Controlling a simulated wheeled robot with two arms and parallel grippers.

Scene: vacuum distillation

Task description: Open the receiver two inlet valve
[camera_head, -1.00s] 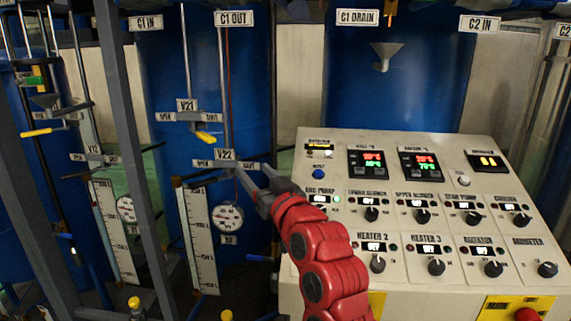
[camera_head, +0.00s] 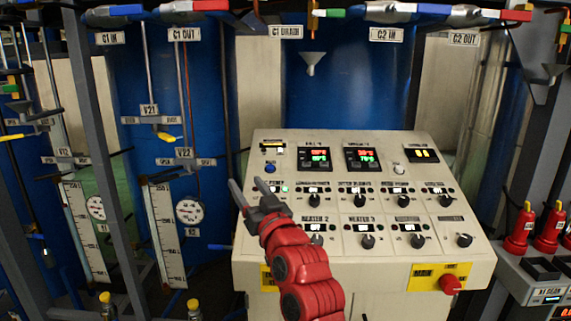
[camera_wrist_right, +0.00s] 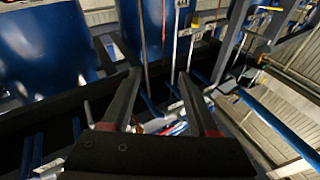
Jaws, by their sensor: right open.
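The V22 label (camera_head: 184,153) sits on a horizontal bar below the V21 label (camera_head: 149,110), left of the control panel. A yellow valve handle (camera_head: 166,136) slants just below V21. Round gauges (camera_head: 189,210) and white scales (camera_head: 165,232) stand under the V22 bar. I cannot tell which valve is the receiver two inlet. My right gripper (camera_head: 248,184) is open and empty, in front of the panel's left edge, right of the V22 bar and apart from it in the picture. In the right wrist view its two fingers (camera_wrist_right: 160,75) are spread with nothing between them. My left gripper is out of view.
The sloped control panel (camera_head: 380,262) with knobs and displays lies close to my right arm. Blue tanks (camera_head: 345,90) and grey frame posts (camera_head: 97,140) stand behind and left. Colored-handled valves (camera_head: 185,10) line the top. Red bottles (camera_head: 520,230) stand at the right.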

